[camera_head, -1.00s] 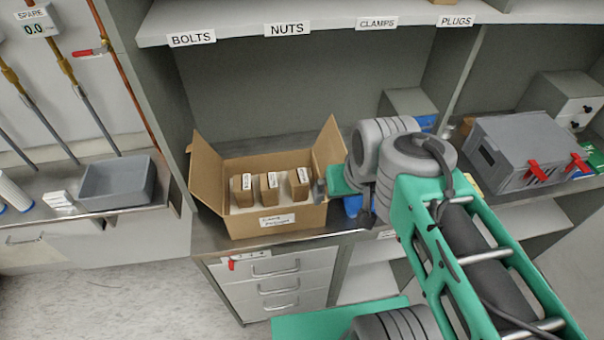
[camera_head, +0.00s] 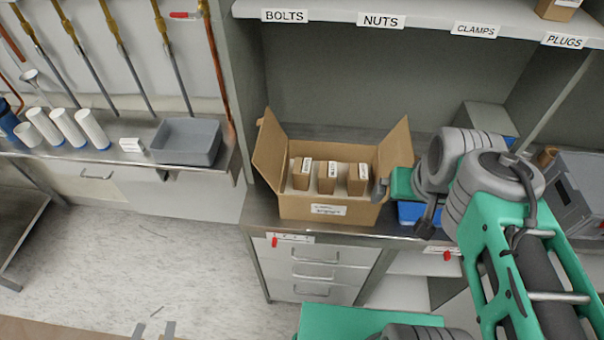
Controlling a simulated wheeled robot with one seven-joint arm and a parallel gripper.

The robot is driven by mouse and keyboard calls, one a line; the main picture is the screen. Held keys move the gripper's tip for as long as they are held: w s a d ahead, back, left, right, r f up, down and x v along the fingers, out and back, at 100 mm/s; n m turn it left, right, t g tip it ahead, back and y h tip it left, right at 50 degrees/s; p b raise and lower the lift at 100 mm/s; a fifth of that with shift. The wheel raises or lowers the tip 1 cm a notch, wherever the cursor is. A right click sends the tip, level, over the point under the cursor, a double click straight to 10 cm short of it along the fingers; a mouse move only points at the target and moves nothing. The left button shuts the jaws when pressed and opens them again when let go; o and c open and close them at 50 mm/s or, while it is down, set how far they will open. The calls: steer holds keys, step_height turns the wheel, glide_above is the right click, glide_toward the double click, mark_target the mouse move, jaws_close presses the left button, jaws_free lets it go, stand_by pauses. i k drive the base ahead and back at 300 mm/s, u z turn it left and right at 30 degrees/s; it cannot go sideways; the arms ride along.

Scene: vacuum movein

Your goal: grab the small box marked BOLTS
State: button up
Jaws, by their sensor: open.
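Three small brown boxes with white labels stand in a row inside an open cardboard carton (camera_head: 291,208) on the counter: a left box (camera_head: 302,174), a middle box (camera_head: 327,180) and a right box (camera_head: 357,182). Their labels are too small to read surely, so I cannot tell which is marked BOLTS. My gripper (camera_head: 380,190) is at the carton's right side, in front of the right flap and to the right of the right box. Its jaws are open and hold none of the boxes. Much of it is hard to make out at this size.
A shelf above carries a BOLTS sign (camera_head: 285,16), NUTS sign (camera_head: 381,20), CLAMPS sign (camera_head: 475,30) and PLUGS sign (camera_head: 572,40). A blue bin (camera_head: 412,213) stands right of the carton. A grey tray (camera_head: 186,142) is on the left bench. The floor at left is mostly clear.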

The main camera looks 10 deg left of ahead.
mark_target(302, 166)
steer(key=u, duration=4.05)
steer(key=k, duration=0.3)
steer(key=z, duration=1.45)
steer(key=i, duration=1)
steer(key=u, duration=0.05)
